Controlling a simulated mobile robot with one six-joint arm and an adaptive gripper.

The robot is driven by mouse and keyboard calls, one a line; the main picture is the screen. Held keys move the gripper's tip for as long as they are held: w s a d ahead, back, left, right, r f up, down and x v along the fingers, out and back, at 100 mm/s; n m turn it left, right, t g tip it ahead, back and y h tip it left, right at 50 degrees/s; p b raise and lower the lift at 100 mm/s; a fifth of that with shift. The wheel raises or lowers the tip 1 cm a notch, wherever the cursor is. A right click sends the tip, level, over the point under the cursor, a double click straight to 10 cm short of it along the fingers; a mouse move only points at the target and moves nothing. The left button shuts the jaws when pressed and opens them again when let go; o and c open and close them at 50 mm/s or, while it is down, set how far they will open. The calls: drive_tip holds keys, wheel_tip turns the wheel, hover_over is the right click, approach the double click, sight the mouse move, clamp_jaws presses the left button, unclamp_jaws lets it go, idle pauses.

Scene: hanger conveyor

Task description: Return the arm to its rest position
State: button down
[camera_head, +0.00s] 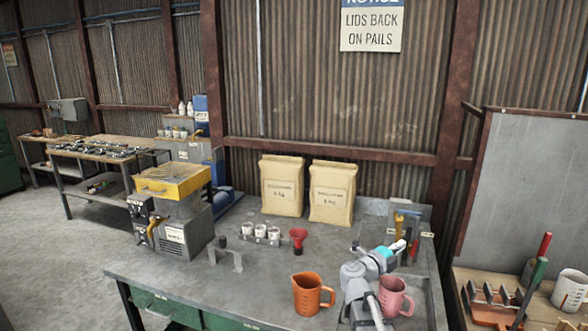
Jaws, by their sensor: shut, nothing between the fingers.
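My arm rises from the bottom edge at the right part of the metal bench (240,290). It bends at a grey joint and a cyan band, and its end points up and to the right. My gripper (398,246) is small in this view, shut and empty, in front of the upright tools at the bench's back right. A pink mug (393,297) stands just right of my arm, close to it in the picture. An orange jug (308,294) stands to the left of my arm.
Two paper bags (332,193) stand at the back. A red funnel (298,238), a rack of white cups (261,233) and a yellow-topped machine (172,205) stand farther left. At right, a side table holds a white mug (571,291) and tools. The bench's front left is clear.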

drive_tip(key=w+a+r+n+t+y, duration=0.1)
drive_tip(key=w+a+n+t+y, duration=0.4)
drive_tip(key=a+n+t+y, duration=0.45)
drive_tip(key=s+a+f+n+g+y, duration=0.3)
drive_tip(key=a+f+n+g+y, duration=0.3)
drive_tip(key=a+f+n+y, duration=0.5)
drive_tip(key=s+d+f+n+g+h, duration=0.1)
drive_tip(key=s+d+f+n+g, duration=0.1)
drive_tip(key=s+f+n+g, duration=0.55)
drive_tip(key=s+d+f+g+h, duration=0.1)
drive_tip(key=s+d+g+h, duration=0.1)
drive_tip(key=s, duration=0.5)
drive_tip(key=s+d+f+g+h, duration=0.1)
drive_tip(key=s+d+f+g, duration=0.1)
drive_tip(key=s+g, duration=0.3)
drive_tip(key=shift+s+d+h, duration=0.35)
drive_tip(key=shift+s+d, duration=0.25)
drive_tip(key=shift+s, duration=0.6)
